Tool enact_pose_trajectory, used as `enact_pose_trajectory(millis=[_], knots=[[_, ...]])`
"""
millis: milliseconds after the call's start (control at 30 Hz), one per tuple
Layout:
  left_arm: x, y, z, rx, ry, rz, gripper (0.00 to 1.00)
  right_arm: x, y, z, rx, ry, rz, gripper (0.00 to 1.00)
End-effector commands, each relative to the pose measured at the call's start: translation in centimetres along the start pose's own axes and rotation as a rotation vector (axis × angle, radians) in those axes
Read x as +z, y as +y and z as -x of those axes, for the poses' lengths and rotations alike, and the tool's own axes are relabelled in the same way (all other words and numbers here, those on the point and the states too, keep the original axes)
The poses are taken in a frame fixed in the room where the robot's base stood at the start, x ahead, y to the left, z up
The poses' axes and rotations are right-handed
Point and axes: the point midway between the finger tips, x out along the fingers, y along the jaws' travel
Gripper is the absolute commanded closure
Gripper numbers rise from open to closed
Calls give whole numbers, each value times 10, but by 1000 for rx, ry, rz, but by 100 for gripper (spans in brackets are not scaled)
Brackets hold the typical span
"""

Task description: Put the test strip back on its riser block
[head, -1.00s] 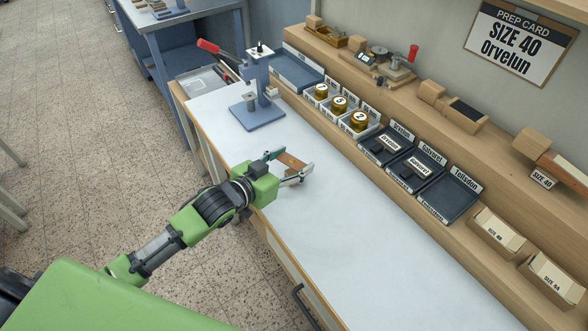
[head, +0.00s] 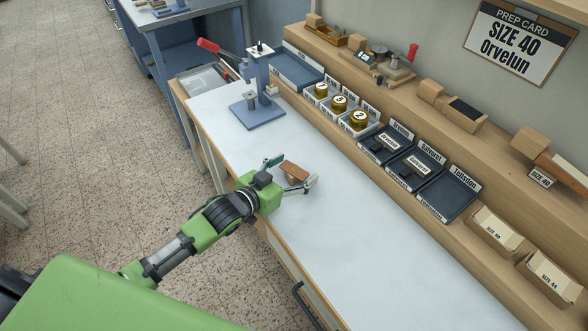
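The brown test strip (head: 295,170) lies near the front edge of the white bench top, left of the picture's middle. It appears to rest on a small wooden riser block (head: 289,179), which is mostly hidden under it and behind my gripper. My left gripper (head: 290,173) is open, with one finger on either side of the strip. The fingers look spread apart from it, though contact at the right finger is hard to judge. My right gripper is out of view.
A blue-grey stamping press (head: 262,112) stands behind on the bench (head: 350,235). Jars (head: 340,103), dark labelled trays (head: 413,169) and card boxes (head: 497,230) line the back shelf. The bench top to the right is clear.

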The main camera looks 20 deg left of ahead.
Motion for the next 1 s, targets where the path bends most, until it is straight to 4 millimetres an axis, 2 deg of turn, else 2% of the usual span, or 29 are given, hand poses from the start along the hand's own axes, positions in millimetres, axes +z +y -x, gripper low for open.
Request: enact_pose_trajectory(millis=[167,267,700,1000], knots=[[-4,0,2,0,0,0,26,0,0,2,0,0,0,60],[-1,0,11,0,-1,1,26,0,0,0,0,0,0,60],[0,0,87,1,-3,1,26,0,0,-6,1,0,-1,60],[-2,0,117,0,0,0,26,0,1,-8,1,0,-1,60]])
